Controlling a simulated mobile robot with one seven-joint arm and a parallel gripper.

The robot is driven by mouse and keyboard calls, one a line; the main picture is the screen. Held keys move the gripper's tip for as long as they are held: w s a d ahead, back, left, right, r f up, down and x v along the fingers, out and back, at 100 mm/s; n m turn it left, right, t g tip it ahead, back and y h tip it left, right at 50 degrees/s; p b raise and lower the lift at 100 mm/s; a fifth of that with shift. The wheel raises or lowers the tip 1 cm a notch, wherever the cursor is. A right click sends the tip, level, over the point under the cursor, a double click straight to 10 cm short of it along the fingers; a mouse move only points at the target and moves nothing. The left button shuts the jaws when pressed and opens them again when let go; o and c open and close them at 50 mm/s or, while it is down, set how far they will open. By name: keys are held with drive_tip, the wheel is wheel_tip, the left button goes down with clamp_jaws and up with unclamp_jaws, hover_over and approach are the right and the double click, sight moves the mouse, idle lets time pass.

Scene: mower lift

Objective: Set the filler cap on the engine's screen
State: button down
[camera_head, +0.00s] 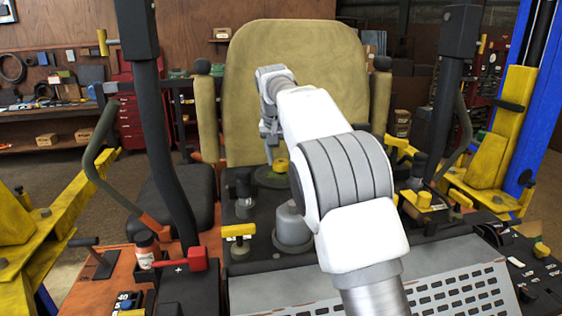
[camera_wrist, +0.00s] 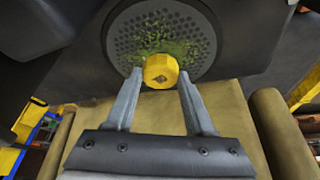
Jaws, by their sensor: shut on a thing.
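The yellow filler cap (camera_wrist: 161,71) is between the fingertips of my gripper (camera_wrist: 160,76) in the wrist view, and the gripper is shut on it. The engine's screen (camera_wrist: 198,36) is a round, dark perforated disc with green clippings on it. The cap overlaps the screen's edge nearest the gripper in that view. In the head view the cap (camera_head: 281,164) shows at the screen (camera_head: 268,181), below my gripper (camera_head: 271,146). I cannot tell whether the cap touches the screen. My arm hides part of the area to the right.
The tan seat back (camera_head: 292,70) stands close behind my gripper. Dark upright posts (camera_head: 165,130) flank the engine. A grey cylinder (camera_head: 291,228) and a yellow-topped handle (camera_head: 239,232) stand in front of the screen.

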drive_tip(key=shift+f, duration=0.15)
drive_tip(key=shift+c, duration=1.3)
unclamp_jaws()
drive_tip(key=shift+r, duration=0.2)
drive_tip(key=p+v, duration=0.1)
drive_tip(key=v, duration=1)
drive_tip(key=shift+r, duration=0.4)
drive_tip(key=shift+s+a, duration=0.2)
